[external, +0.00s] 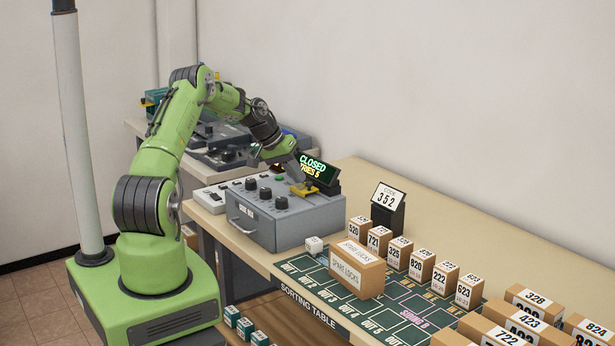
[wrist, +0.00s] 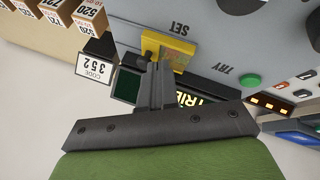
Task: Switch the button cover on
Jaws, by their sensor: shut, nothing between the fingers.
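The yellow button cover (wrist: 150,42) sits on top of the grey control box beside the SET label in the wrist view. It also shows as a small yellow piece in the external view (external: 301,190), below the lit display. I cannot tell whether the cover is raised or flat. My gripper (wrist: 161,66) is shut and empty, its narrow fingertips right at the cover's near edge and overlapping it in the picture. Contact cannot be told. The grey control box (external: 262,222) stands on the table, with dark knobs and a handle.
A display (external: 318,167) reading CLOSED and TRIES 5 stands behind the cover. A green TRY button (wrist: 250,81) is beside it. A code sign (external: 388,197) reading 352, several labelled boxes (external: 421,265) and a SPARE LOCKS carton (external: 357,270) stand to the right.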

